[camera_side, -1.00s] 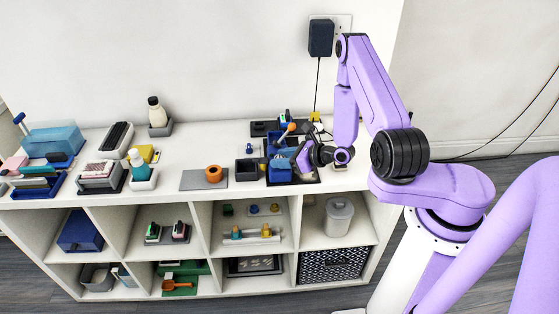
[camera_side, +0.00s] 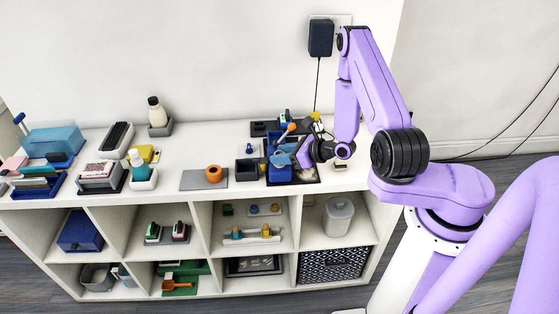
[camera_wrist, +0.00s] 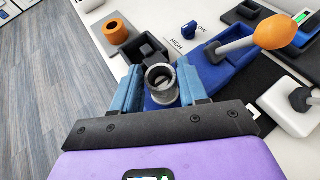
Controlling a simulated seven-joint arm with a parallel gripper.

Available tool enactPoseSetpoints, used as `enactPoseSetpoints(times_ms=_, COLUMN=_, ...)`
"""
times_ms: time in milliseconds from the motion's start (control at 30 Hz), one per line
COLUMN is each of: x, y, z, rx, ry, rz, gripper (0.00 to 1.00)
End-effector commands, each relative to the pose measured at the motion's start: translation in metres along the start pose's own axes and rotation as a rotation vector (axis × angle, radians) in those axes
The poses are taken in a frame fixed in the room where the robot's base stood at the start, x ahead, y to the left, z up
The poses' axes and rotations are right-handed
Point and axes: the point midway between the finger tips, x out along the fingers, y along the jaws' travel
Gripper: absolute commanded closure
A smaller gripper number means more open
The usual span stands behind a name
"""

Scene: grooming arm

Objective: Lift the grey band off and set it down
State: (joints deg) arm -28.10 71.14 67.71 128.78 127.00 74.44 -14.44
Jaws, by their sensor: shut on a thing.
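The grey band (camera_wrist: 160,84) is a short, thick ring with a dark open middle, and in the wrist view it sits between my blue fingertips. My gripper (camera_wrist: 165,88) is shut on it from both sides. In the side view my gripper (camera_side: 291,156) is over the blue tray (camera_side: 279,174) near the shelf top's right part. The band is too small and covered to make out there. In the wrist view, blue shows just below the band; I cannot tell whether the band touches it.
An orange ring (camera_side: 213,173) lies on a grey mat (camera_side: 191,180) to the left. A dark open box (camera_side: 246,170) stands between mat and tray. An orange-knobbed lever (camera_wrist: 272,34) rises close by, beside a white block (camera_wrist: 292,101).

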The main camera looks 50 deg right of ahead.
Motion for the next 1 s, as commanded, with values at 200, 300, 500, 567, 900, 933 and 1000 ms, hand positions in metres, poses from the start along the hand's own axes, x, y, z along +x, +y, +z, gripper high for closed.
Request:
enactPoseSetpoints(times_ms=200, x=-0.003, y=0.0, z=0.007, rx=-0.001, ry=0.0, rz=0.0, gripper=1.0)
enactPoseSetpoints(times_ms=300, x=-0.005, y=0.0, z=0.01, rx=-0.001, ry=0.0, rz=0.0, gripper=1.0)
enactPoseSetpoints(times_ms=500, x=-0.008, y=0.0, z=0.016, rx=-0.002, ry=0.0, rz=0.0, gripper=1.0)
enactPoseSetpoints(times_ms=567, x=-0.008, y=0.0, z=0.018, rx=-0.002, ry=0.0, rz=0.0, gripper=1.0)
enactPoseSetpoints(times_ms=900, x=-0.013, y=0.0, z=0.028, rx=0.0, ry=0.0, rz=0.0, gripper=1.0)
enactPoseSetpoints(times_ms=933, x=-0.013, y=0.0, z=0.029, rx=0.0, ry=0.0, rz=0.0, gripper=1.0)
enactPoseSetpoints(times_ms=1000, x=-0.014, y=0.0, z=0.029, rx=0.0, ry=0.0, rz=0.0, gripper=1.0)
